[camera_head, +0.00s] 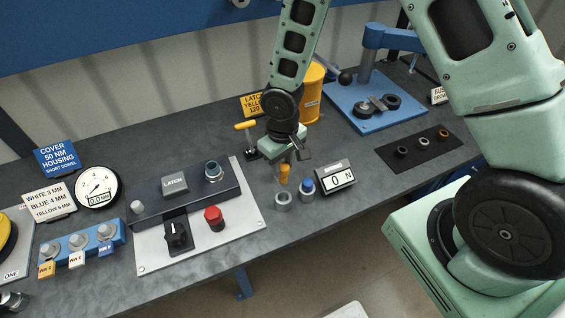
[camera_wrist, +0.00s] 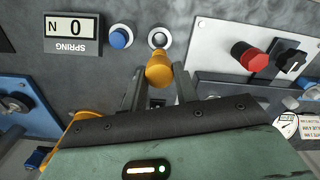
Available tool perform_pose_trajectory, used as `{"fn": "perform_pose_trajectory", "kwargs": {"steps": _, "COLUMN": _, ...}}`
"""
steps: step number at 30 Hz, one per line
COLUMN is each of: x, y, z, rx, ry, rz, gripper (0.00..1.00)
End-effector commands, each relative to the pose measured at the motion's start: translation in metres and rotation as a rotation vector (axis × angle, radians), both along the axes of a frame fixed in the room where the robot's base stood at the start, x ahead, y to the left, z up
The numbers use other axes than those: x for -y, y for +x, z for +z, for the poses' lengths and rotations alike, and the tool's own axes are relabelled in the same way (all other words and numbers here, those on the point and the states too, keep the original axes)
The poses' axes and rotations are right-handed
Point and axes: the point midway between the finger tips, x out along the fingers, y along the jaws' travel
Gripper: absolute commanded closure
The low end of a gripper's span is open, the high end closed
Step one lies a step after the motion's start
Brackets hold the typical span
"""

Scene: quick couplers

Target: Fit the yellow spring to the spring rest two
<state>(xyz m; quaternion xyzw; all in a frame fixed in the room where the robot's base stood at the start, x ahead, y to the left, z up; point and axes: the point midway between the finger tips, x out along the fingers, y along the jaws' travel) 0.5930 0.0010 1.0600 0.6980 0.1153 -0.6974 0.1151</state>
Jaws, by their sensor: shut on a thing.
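My gripper (camera_head: 286,160) points down above the bench and is shut on a small orange-yellow piece, which I take for the yellow spring (camera_head: 284,173). In the wrist view the spring (camera_wrist: 159,70) sits at the fingertips of my gripper (camera_wrist: 160,86). A grey ring-shaped seat (camera_head: 283,200) stands just in front of and below it, apart from it; it also shows in the wrist view (camera_wrist: 159,38). A blue-topped round piece (camera_head: 307,187) stands right of that seat, and also shows in the wrist view (camera_wrist: 120,37). I cannot read which is spring rest two.
A SPRING display (camera_head: 336,178) reading 0 N stands right of the seat. Left is a grey panel (camera_head: 150,258) with a red button (camera_head: 214,219) and black knob (camera_head: 178,237). An orange cylinder (camera_head: 312,93) and blue press base (camera_head: 375,118) stand behind. A black mat (camera_head: 420,150) holds several rings.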

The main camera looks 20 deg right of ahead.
Motion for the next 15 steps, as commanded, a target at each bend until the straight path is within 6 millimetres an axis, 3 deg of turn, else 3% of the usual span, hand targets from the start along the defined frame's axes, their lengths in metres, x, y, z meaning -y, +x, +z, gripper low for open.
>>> {"fn": "perform_pose_trajectory", "kwargs": {"steps": 15, "x": 0.000, "y": 0.000, "z": -0.041, "rx": -0.001, "ry": 0.000, "rz": 0.001, "gripper": 0.87}}
